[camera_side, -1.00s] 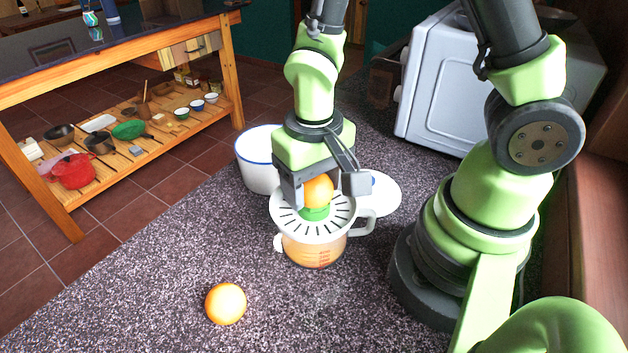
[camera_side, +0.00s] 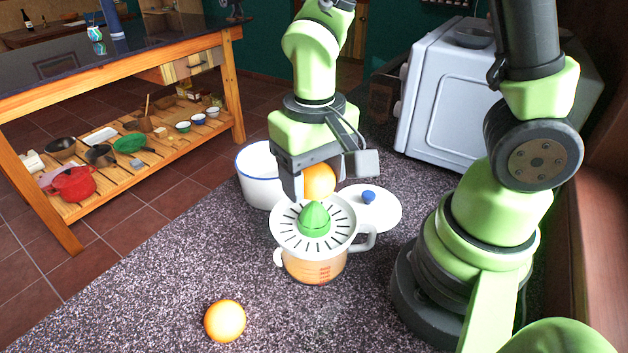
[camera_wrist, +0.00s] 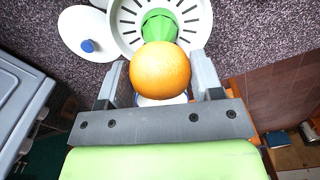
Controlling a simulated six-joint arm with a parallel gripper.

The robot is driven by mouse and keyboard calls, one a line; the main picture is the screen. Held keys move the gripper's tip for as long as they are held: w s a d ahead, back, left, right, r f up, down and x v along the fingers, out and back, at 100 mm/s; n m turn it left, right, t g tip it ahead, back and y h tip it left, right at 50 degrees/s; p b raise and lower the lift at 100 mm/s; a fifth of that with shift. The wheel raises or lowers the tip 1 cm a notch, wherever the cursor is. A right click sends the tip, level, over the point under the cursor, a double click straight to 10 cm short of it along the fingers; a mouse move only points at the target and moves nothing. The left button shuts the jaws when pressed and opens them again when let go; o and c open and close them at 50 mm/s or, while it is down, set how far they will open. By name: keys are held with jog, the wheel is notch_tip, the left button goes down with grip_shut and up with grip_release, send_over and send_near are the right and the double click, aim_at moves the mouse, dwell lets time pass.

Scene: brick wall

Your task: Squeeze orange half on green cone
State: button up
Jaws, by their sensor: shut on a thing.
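My gripper (camera_side: 314,184) is shut on an orange half (camera_side: 320,180), which shows its round peel side in the wrist view (camera_wrist: 160,70). The half hangs behind and above the green cone (camera_side: 314,217), clear of it. The cone stands bare and upright in the middle of the white slotted juicer top (camera_side: 285,232); it also shows in the wrist view (camera_wrist: 158,24). The juicer sits on a clear jug (camera_side: 316,266) that holds orange liquid. The cut face of the half is hidden. Another orange piece (camera_side: 225,321) lies on the counter at the front left.
A white pot with a blue rim (camera_side: 258,178) stands behind the juicer. Its lid (camera_side: 385,212) with a blue knob lies to the right. A white microwave (camera_side: 440,90) stands at the back right. The speckled counter (camera_side: 150,290) is free at the left.

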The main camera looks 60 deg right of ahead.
jog(key=shift+r, duration=0.25)
jog(key=shift+r, duration=1.5)
